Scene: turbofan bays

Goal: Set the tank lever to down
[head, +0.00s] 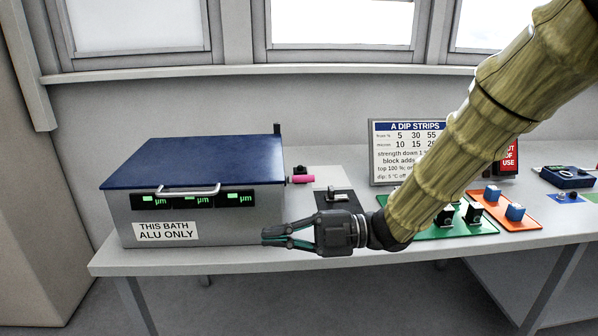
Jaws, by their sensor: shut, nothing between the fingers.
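The tank is a grey box (215,225) with a blue lid (200,160), a pale handle on the front edge of the lid and a label reading "THIS BATH ALU ONLY". A pink-tipped lever (302,179) sticks out to the right from the tank's right side, roughly level. My gripper (266,237) is shut and empty. It points left, in front of the tank's lower right corner and below the lever in the picture. It hides part of the tank's lower front. I cannot tell whether it touches the tank.
A dark panel with a small black switch (338,195) lies right of the tank, just behind my gripper. A sign (395,150) stands at the back. Green (465,228) and orange (518,221) boards with blocks lie to the right, partly behind my arm.

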